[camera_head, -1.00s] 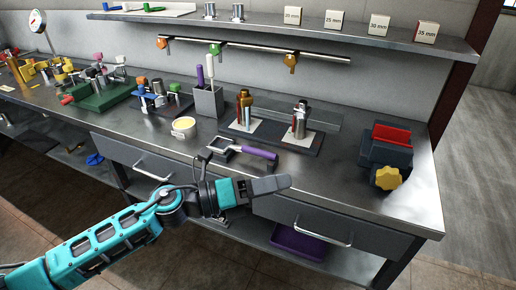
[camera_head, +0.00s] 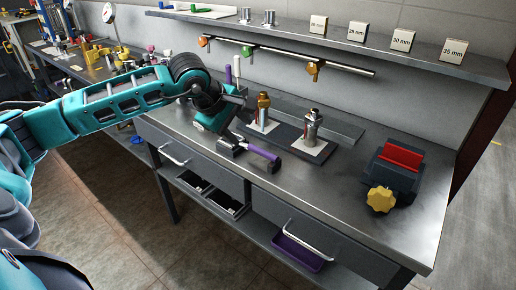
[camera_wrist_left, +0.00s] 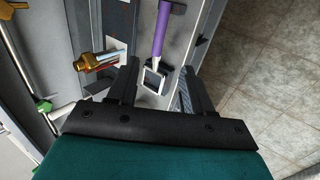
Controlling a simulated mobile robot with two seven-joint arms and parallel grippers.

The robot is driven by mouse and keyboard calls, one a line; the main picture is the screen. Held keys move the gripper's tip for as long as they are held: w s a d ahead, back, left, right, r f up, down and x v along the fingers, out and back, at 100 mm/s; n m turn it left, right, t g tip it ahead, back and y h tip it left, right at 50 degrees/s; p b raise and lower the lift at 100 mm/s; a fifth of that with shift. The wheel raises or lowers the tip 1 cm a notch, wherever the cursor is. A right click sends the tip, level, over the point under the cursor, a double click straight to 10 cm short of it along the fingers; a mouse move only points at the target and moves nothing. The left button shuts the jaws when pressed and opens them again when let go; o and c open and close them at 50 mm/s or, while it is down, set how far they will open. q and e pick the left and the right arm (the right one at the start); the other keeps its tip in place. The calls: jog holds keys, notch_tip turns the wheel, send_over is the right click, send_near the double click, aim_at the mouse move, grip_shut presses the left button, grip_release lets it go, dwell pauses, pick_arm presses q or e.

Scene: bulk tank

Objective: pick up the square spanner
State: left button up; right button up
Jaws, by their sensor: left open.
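My left gripper (camera_head: 236,125) is open and empty, pointing down just above the head end. In the left wrist view the spanner's purple handle (camera_wrist_left: 163,35) runs away at the top, and its square head shows between the two open fingers (camera_wrist_left: 158,72). I cannot tell the exact height of the fingertips above it. My right gripper is not in view.
A brass fitting (camera_head: 263,108) and a steel fitting (camera_head: 311,128) stand on a mat (camera_head: 285,137) behind the spanner. A dark vise with a yellow knob (camera_head: 381,199) stands at the right.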

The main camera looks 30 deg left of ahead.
pick_arm(q)
send_near(254, 148)
jog(key=x, duration=0.3)
jog(key=shift+w+d+f, duration=0.2)
jog(key=shift+d, duration=0.2)
jog(key=shift+a+p+x, duration=0.15)
jog(key=shift+p+x, duration=0.15)
jog(key=shift+x, duration=1.05)
jog(key=shift+a+p+x, duration=0.2)
jog(key=shift+p+x, duration=0.05)
jog(key=shift+x, duration=1.05)
jog(key=shift+s, duration=0.1)
grip_shut()
